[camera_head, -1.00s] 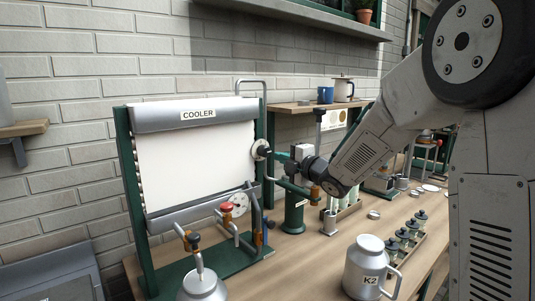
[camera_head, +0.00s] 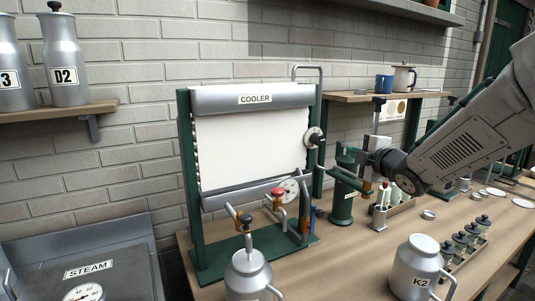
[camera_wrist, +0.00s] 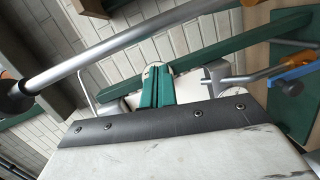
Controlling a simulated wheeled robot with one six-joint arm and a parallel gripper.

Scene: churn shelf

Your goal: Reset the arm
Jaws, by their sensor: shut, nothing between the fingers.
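My arm comes in from the right edge of the head view. The cooler (camera_head: 250,150), a white panel in a green frame with grey bars, stands left of the gripper.
A green cylinder (camera_head: 342,205) stands below my gripper. Can K2 (camera_head: 416,268), another metal can (camera_head: 248,275) and a rack of small bottles (camera_head: 465,243) stand on the bench. The steam unit (camera_head: 88,268) is lower left.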

